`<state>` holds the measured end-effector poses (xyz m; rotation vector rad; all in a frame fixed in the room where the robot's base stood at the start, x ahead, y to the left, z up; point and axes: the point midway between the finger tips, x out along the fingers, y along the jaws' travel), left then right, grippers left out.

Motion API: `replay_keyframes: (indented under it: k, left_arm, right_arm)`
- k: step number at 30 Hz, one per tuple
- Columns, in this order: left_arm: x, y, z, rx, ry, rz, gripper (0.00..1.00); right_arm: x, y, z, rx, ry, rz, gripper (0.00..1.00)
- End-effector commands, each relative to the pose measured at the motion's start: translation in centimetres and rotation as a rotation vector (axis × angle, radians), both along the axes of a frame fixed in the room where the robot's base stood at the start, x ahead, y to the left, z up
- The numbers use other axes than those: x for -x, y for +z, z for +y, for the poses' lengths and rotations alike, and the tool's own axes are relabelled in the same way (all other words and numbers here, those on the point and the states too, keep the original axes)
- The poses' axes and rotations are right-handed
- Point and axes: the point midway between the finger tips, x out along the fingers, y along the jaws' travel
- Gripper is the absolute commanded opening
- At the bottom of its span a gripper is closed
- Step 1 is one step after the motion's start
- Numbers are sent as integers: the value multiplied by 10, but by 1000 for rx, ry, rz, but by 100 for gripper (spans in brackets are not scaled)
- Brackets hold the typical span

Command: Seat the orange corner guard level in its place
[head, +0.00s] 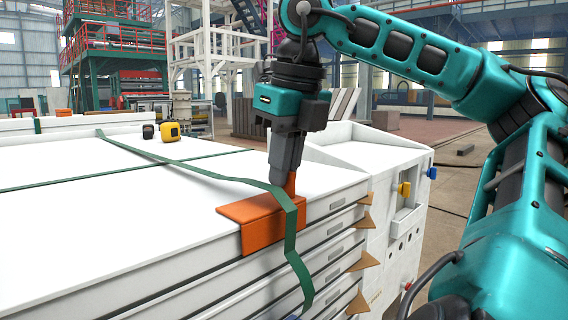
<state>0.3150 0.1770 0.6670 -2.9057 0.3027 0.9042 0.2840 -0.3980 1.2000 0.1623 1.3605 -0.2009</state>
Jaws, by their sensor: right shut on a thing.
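The orange corner guard (262,215) lies over the top front edge of the white panel stack (100,215), near its right corner. One flange rests on or close to the top face and the other hangs down the front side. A green strap (291,240) runs across the top and down over the guard's right part. My right gripper (289,185) points down from above and is shut on the guard's upright orange tab. I cannot tell if the guard sits fully flat. My left gripper is not in view.
A yellow tape measure (169,131) and a small dark object (148,131) lie at the back of the stack. Brown wedge pieces (365,222) stick out at its right end. A white cabinet (405,215) stands beside it. The stack's left top is clear apart from straps.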

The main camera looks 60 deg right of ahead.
Motion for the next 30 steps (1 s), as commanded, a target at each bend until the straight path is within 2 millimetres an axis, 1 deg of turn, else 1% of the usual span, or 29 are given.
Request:
replay_keyframes:
  k: [9,10,19,30]
  left_arm:
    - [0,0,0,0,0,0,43]
    - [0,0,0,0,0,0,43]
    - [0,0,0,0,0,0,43]
    - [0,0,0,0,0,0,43]
  right_arm:
    - [0,0,0,0,0,-1,0]
    - [0,0,0,0,0,-1,8]
    - [0,0,0,1,0,0,36]
    - [0,0,0,1,0,0,37]
